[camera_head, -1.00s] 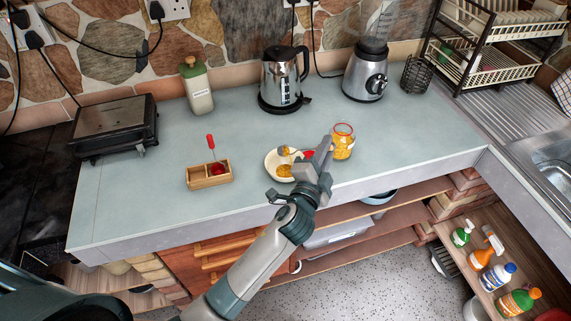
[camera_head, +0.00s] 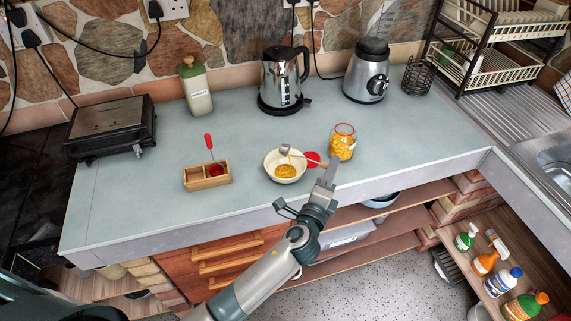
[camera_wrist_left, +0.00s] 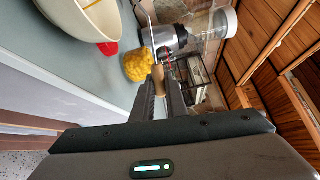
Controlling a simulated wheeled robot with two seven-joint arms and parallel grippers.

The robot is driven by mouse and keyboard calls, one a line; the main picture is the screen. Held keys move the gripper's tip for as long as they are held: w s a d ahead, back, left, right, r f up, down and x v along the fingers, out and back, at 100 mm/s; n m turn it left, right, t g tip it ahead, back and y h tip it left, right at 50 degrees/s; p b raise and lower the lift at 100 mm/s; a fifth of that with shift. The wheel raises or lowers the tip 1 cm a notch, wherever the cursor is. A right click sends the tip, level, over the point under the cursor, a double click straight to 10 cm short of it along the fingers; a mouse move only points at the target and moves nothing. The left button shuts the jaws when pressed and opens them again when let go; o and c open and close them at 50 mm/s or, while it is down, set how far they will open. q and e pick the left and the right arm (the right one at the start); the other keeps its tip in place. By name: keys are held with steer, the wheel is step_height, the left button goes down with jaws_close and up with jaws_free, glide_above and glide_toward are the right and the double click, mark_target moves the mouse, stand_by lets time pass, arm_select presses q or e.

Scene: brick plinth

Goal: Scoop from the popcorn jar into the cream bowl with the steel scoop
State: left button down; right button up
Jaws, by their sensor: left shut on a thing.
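The steel scoop (camera_head: 285,149) has its head over the cream bowl (camera_head: 270,172), near the bowl's far rim. My left gripper (camera_head: 329,168) is shut on the scoop's handle, to the right of the bowl. The tan handle (camera_wrist_left: 158,76) shows between the fingers in the left wrist view. A yellow patch of popcorn (camera_head: 286,171) lies in the bowl. The popcorn jar (camera_head: 342,143) stands open behind the gripper, holding yellow popcorn. In the left wrist view the bowl (camera_wrist_left: 75,22) is at top left and the jar (camera_wrist_left: 138,66) is beyond the fingers. My right gripper is out of view.
A red lid (camera_head: 312,159) lies between bowl and jar. A wooden box (camera_head: 207,183) with a red-handled tool stands left of the bowl. A kettle (camera_head: 284,82), blender (camera_head: 367,78) and green-topped bottle (camera_head: 196,88) stand behind. The counter between is clear.

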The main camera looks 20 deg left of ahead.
arm_select(q)
steer(key=f+m, duration=0.2)
steer(key=f+m+b, duration=0.1)
steer(key=shift+a+f, duration=0.25)
steer(key=shift+f, duration=0.15)
steer(key=shift+a+m, duration=0.1)
steer(key=shift+m, duration=0.4)
steer(key=shift+a+m+p, duration=0.35)
steer(key=shift+m+p, duration=0.25)
steer(key=shift+m, duration=0.1)
steer(key=shift+d+f+n+b, duration=0.2)
steer(key=shift+n+b, duration=0.2)
steer(key=shift+b, duration=0.1)
steer(key=r+n, duration=0.2)
steer(key=d+r+n+p, duration=0.1)
steer(key=r, duration=0.1)
steer(key=shift+n, duration=0.4)
steer(key=shift+f, duration=0.3)
steer(key=shift+a, duration=0.1)
steer(key=shift+r, duration=0.1)
